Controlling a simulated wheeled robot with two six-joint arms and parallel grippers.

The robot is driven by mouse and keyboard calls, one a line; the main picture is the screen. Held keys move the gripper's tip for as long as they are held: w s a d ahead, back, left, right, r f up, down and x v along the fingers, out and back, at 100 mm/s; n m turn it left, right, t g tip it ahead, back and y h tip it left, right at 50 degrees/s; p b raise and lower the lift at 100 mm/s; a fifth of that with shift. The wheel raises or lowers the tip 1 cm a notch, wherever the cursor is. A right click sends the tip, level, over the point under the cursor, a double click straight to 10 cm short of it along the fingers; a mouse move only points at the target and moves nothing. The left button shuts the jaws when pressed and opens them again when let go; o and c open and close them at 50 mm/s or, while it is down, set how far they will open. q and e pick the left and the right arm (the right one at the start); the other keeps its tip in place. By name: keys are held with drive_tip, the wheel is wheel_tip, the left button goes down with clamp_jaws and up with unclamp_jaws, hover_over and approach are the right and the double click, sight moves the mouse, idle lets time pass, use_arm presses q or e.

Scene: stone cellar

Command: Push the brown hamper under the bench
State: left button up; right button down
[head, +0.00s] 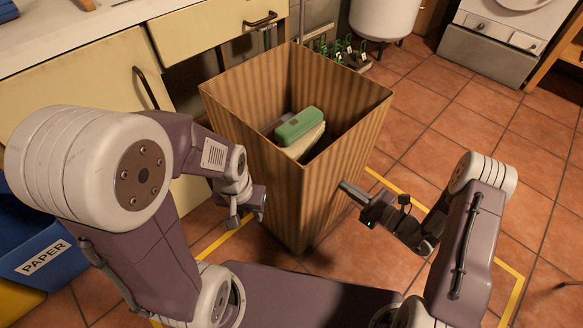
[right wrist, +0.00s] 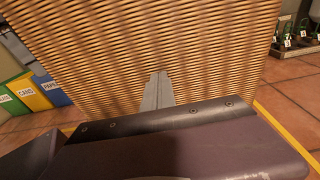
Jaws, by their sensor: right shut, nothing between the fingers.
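The brown hamper (head: 245,125) is a tall, open-topped, ribbed box standing upright on the tiles in front of me. A green-lidded box (head: 299,124) and other items lie inside it. The bench (head: 95,45) is at the upper left, with cream drawers and a dark gap (head: 215,75) beside the hamper's far left side. My left gripper (head: 249,211) is at the hamper's near left face; its opening is unclear. My right gripper (head: 347,190) is shut and empty, its tips at the hamper's right face. In the right wrist view, the fingers (right wrist: 158,92) point at the hamper's woven wall (right wrist: 200,45); contact is unclear.
A blue PAPER bin (head: 42,250) stands at the left. Small green-tagged items (head: 338,52) sit on the floor behind the hamper, near a white drum (head: 384,16). Yellow tape (head: 512,290) marks the floor. Tiles at the right (head: 470,110) are clear.

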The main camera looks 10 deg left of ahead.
sight(309, 159)
drive_tip(key=shift+x, duration=1.95)
drive_tip(key=shift+a+r, duration=0.1)
drive_tip(key=shift+r, duration=0.1)
drive_tip(key=shift+x, duration=1.95)
drive_tip(key=shift+w+a+r, duration=0.25)
drive_tip(key=shift+w+a, duration=0.4)
drive_tip(key=shift+a, duration=0.2)
drive_tip(key=shift+r+b+x, duration=0.15)
drive_tip(key=shift+b+x, duration=0.15)
drive_tip(key=shift+x, duration=1.2)
drive_tip(key=shift+r+b+x, duration=0.15)
drive_tip(key=shift+b+x, duration=0.1)
drive_tip(key=shift+x, duration=1.2)
drive_tip(key=shift+a, duration=0.1)
drive_tip(key=shift+r+b+x, duration=0.15)
drive_tip(key=shift+b+x, duration=0.4)
drive_tip(key=shift+x, duration=0.95)
drive_tip(key=shift+r+b+x, duration=0.15)
drive_tip(key=shift+b+x, duration=0.35)
drive_tip(key=shift+x, duration=0.95)
